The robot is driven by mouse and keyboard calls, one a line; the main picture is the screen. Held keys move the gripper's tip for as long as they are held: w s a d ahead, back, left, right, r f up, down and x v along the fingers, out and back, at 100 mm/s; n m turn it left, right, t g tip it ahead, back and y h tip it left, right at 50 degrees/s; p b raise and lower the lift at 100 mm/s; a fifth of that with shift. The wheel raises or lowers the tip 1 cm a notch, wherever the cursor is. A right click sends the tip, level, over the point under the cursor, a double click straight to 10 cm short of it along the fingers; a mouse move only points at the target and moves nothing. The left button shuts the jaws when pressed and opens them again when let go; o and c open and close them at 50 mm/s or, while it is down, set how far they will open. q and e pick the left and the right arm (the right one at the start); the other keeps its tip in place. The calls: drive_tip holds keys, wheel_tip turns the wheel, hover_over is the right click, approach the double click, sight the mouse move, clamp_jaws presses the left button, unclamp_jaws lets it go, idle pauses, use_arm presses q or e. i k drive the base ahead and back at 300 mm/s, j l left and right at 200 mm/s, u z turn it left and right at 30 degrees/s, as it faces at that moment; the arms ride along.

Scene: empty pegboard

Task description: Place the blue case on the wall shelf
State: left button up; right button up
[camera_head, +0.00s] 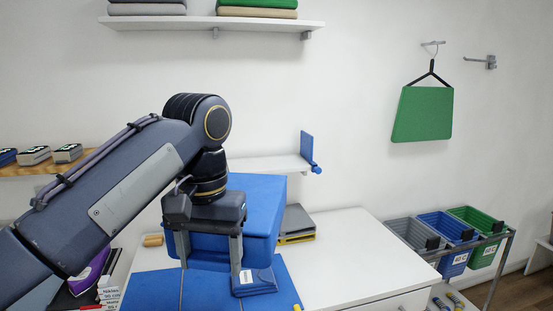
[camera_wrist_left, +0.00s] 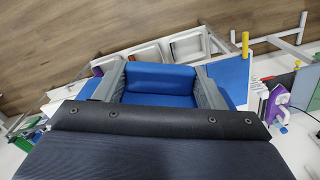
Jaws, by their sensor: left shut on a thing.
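The blue case (camera_head: 258,195) is a large box above the white worktop in the head view, partly hidden by my left arm. My left gripper (camera_head: 210,268) points down with one finger on each side of a blue part of the case and is shut on it. The left wrist view shows the blue case (camera_wrist_left: 160,78) between the two grey fingers. A white wall shelf (camera_head: 265,163) with an upright blue bookend at its right end is behind the case. A higher white wall shelf (camera_head: 225,22) holds folded green, grey and tan cloths. My right gripper is not in view.
A blue mat (camera_head: 150,292) lies under the gripper. The worktop (camera_head: 345,250) is clear to the right. Grey, blue and green bins (camera_head: 450,238) stand beyond it. A green bag (camera_head: 422,113) hangs on the wall.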

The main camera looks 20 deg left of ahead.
sight(273, 168)
drive_tip(key=i, duration=1.3)
